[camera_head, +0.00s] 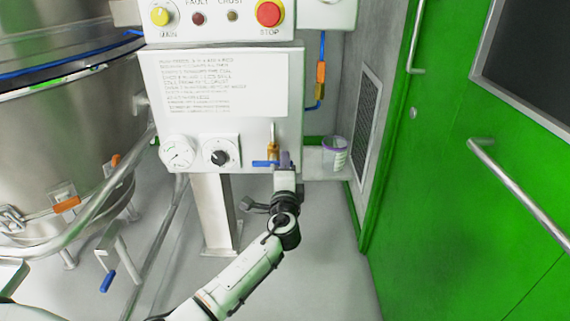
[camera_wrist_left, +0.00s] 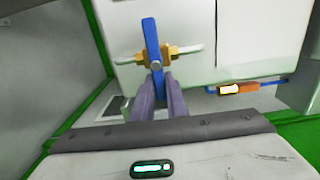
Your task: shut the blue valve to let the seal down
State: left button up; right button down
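The blue valve (camera_head: 265,163) is a blue lever on a brass body at the lower right of the white panel box. In the head view its lever lies roughly level, pointing left. In the left wrist view the lever (camera_wrist_left: 150,35) runs up and down across the brass body and a pale pipe. My left gripper (camera_head: 286,160) is at the lever's right end. In the left wrist view its two purple-grey fingers (camera_wrist_left: 160,88) are close together, with the lever's blue end between them. The fingertips partly hide that end. My right gripper is not in view.
The panel box (camera_head: 150,85) carries a notice, a gauge (camera_head: 177,152) and a black knob (camera_head: 219,157). A cup (camera_head: 335,152) stands on a small shelf to the right. A steel vessel (camera_head: 60,140) is at left; a green door (camera_head: 470,200) is at right.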

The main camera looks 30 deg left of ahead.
pick_arm(q)
jog(key=o, duration=0.4)
jog(key=shift+f, duration=0.1)
jog(key=shift+s, duration=0.1)
jog(key=p+v, duration=0.1)
jog(key=v, duration=0.9)
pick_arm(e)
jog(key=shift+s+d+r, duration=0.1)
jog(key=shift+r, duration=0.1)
